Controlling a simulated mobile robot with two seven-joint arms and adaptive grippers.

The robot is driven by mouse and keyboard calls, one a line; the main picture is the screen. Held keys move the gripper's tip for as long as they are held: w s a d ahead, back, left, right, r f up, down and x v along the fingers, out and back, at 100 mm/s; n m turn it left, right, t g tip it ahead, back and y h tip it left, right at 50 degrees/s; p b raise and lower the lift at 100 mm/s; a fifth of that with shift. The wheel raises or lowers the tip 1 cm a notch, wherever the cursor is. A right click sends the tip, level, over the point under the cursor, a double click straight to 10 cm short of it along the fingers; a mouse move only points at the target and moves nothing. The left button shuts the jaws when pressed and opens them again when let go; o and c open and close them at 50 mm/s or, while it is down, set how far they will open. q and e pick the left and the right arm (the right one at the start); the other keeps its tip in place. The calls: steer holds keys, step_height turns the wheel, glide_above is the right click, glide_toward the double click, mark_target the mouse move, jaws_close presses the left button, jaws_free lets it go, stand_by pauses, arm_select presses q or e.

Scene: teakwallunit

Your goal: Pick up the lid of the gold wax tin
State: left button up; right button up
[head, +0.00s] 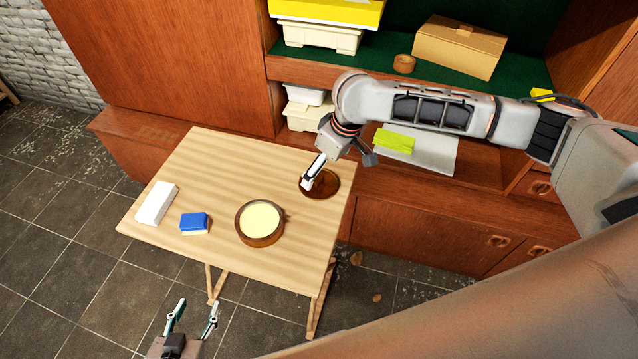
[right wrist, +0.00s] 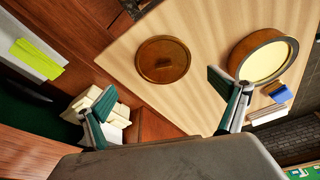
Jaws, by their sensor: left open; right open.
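The lid (head: 329,184) is a round dark gold-brown disc lying flat near the right edge of the wooden table. In the right wrist view the whole lid (right wrist: 152,66) shows, with a small raised handle in its middle. The tin (head: 244,231) stands open to its left and nearer me, filled with pale yellow wax. My right gripper (head: 307,184) is open and empty above the lid's left part; the head view does not show whether it touches. In the right wrist view the lid lies beyond the spread fingers (right wrist: 168,105). My left gripper (head: 197,309) is open and empty, off the table's front.
On the table (head: 215,165) are a white block (head: 156,203) and a blue-and-yellow sponge (head: 194,223) at the left. The wooden wall unit (head: 160,60) stands behind, with cream bins (head: 318,37), a cardboard box (head: 458,48) and a yellow-green cloth (head: 394,141). The table's back middle is clear.

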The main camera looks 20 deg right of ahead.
mark_target(320, 179)
steer(key=x, duration=0.1)
steer(key=b+x, duration=0.1)
steer(key=x, duration=0.3)
steer(key=shift+s+a+f+b, duration=0.15)
steer(key=shift+a+f+b, duration=0.1)
steer(key=shift+a+b, duration=0.1)
steer(key=shift+r, duration=0.1)
